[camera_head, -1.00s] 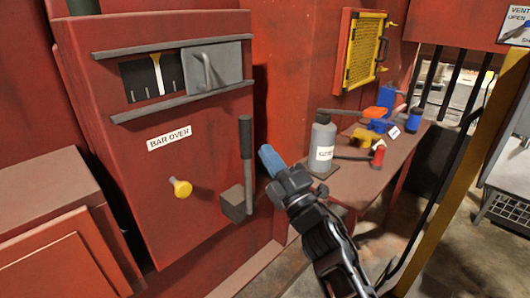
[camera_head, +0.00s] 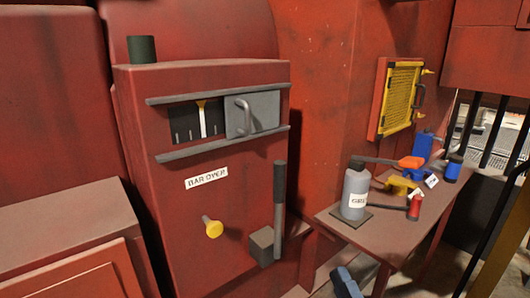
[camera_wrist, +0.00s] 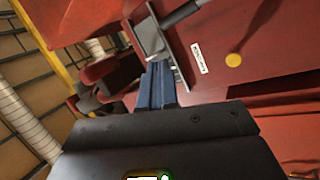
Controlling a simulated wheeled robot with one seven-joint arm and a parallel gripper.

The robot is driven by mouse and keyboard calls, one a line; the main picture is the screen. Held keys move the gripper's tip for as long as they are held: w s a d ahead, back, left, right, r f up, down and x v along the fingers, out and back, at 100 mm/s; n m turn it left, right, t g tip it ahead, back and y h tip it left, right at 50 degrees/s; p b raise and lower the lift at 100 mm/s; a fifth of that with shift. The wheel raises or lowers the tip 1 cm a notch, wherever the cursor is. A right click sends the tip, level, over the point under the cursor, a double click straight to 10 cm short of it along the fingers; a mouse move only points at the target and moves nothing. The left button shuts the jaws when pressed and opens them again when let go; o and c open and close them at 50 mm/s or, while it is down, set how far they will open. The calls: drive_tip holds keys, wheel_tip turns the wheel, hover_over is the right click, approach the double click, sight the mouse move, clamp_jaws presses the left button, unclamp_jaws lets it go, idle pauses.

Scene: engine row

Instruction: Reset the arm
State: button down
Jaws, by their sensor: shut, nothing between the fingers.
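My gripper (camera_head: 345,283) shows only as a blue tip at the bottom edge of the head view, low and in front of the bench. In the wrist view its blue fingers (camera_wrist: 156,88) are together with nothing between them. The red BAR OVER cabinet (camera_head: 205,150) stands to its left, with a dark lever (camera_head: 279,205) on its right side and a yellow knob (camera_head: 212,228) on its front. The fingers look apart from the cabinet. Most of my arm is outside the head view.
A bench (camera_head: 375,238) to the right holds a grey bottle (camera_head: 355,190), a red-capped item (camera_head: 414,208) and several tools. A yellow grille panel (camera_head: 402,98) hangs on the wall behind. A sliding cover (camera_head: 252,114) with a handle sits beside the cabinet's gauge window. A low red box (camera_head: 62,235) stands at left.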

drive_tip(key=s+d+f+m+g+h, duration=0.1)
drive_tip(key=s+d+f+m+h, duration=0.3)
drive_tip(key=s, duration=0.6)
drive_tip(key=s+a+f+m+g+h, duration=0.15)
drive_tip(key=s+m, duration=0.35)
drive_tip(key=s, duration=0.5)
drive_tip(key=s+d+r+m+g, duration=0.2)
drive_tip(key=s+m, duration=0.1)
drive_tip(key=s, duration=0.5)
drive_tip(key=s+d+r+m+g, duration=0.2)
drive_tip(key=s+m, duration=0.2)
drive_tip(key=s, duration=0.4)
drive_tip(key=shift+s+h, duration=0.25)
drive_tip(key=shift+h, duration=0.1)
